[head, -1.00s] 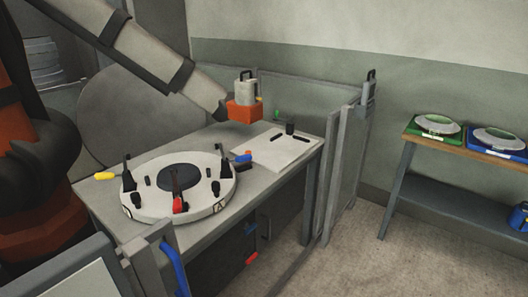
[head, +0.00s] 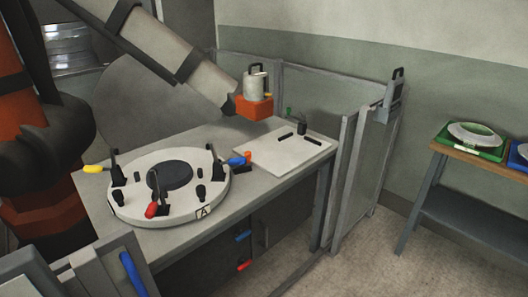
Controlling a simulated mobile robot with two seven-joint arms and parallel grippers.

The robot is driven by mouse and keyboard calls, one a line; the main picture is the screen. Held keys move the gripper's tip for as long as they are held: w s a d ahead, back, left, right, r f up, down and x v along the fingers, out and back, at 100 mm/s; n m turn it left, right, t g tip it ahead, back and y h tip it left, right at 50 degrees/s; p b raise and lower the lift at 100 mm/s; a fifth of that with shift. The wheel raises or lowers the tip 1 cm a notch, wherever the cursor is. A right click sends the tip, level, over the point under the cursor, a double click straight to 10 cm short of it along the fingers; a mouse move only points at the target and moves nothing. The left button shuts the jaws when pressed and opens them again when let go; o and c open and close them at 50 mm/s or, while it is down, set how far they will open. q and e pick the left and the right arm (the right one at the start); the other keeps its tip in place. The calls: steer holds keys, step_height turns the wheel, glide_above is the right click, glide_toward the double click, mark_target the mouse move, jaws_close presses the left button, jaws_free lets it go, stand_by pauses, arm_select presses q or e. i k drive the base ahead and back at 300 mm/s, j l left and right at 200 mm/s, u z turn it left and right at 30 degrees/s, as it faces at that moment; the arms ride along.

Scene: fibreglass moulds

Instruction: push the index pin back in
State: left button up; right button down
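A round pale turntable (head: 130,207) with a dark centre disc (head: 172,176) lies on the grey bench. Several black upright clamps stand around it, and its front edge carries a label "A" (head: 203,211). At its right edge is a small part with a blue grip (head: 237,161) and an orange end (head: 248,158). A yellow-ended handle (head: 93,169) sticks out at the left edge, and a red-ended one (head: 151,210) lies at the front. I cannot tell which is the index pin, or how far it is out. Neither of my grippers is in view.
A large orange and grey robot arm (head: 197,82) reaches over the bench with an orange block (head: 254,107) at its end. A white board (head: 281,153) lies on the bench's right. A fence panel (head: 370,150) stands beside it. A gate with a blue handle (head: 133,274) is in front.

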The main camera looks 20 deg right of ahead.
mark_target(248, 154)
steer(key=i+l+u, duration=0.1)
steer(key=l, duration=0.25)
steer(key=i+l, duration=0.2)
steer(key=i+l+u, duration=0.15)
steer(key=l, duration=0.3)
steer(key=i+l+u, duration=0.1)
steer(key=l, duration=0.25)
steer(key=i+l+u, duration=0.1)
steer(key=l, duration=0.3)
steer(key=i+l, duration=0.25)
steer(key=i+l+u, duration=0.1)
steer(key=l, duration=0.3)
steer(key=i, duration=0.1)
